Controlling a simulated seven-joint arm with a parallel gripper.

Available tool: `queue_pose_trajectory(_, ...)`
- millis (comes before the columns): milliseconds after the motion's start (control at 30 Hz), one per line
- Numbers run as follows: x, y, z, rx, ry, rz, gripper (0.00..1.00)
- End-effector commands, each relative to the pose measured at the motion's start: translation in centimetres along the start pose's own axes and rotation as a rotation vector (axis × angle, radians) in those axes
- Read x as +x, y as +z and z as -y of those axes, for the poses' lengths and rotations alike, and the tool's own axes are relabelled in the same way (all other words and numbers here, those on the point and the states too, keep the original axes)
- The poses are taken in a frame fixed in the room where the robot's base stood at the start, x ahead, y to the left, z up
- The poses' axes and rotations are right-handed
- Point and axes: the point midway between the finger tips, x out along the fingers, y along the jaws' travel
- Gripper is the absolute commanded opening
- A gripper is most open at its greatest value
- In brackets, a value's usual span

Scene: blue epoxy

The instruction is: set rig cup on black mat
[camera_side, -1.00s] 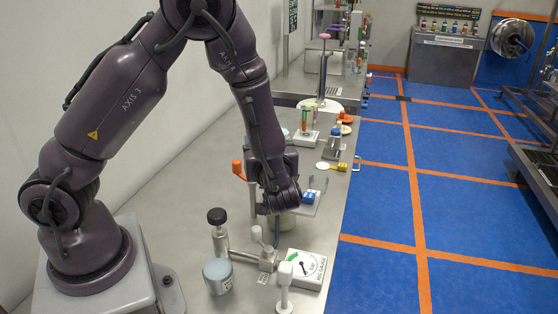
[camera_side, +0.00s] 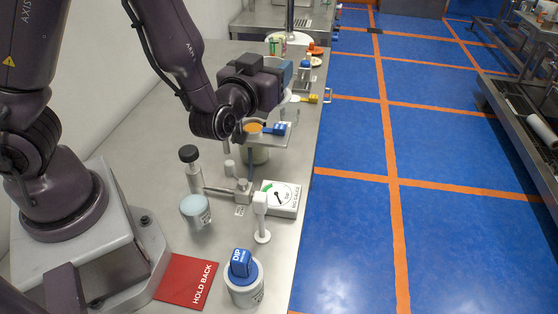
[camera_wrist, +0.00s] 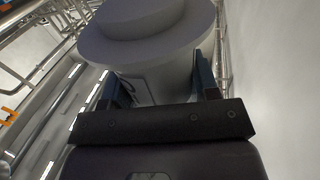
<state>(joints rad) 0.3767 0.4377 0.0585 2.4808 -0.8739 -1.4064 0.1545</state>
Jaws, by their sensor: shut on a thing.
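In the wrist view my gripper (camera_wrist: 160,82) has blue fingers on either side of a pale grey-white cup (camera_wrist: 150,90). The cup has a wide round top and a dark marking on its side. It fits the rig cup, but I cannot read its label. I see no black mat in either view; a red card reading HOLD BACK (camera_side: 187,281) lies near my base.
A white pot with a blue DIP tag (camera_side: 243,285) stands at the front. A pale-blue-lidded jar (camera_side: 195,211), black-capped bottle (camera_side: 190,166), white gauge (camera_side: 282,198) and white post (camera_side: 261,218) stand mid-bench. The blue floor drops away right.

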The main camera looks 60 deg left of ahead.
Motion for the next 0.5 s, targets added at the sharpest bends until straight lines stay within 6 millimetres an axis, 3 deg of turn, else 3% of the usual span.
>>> queue_pose_trajectory(300, 1.9, 1.9, -5.2, 0.001, 0.435, 0.003, 0.31)
queue_pose_trajectory(500, 2.6, 3.6, -5.6, 0.0, 0.582, 0.004, 0.31)
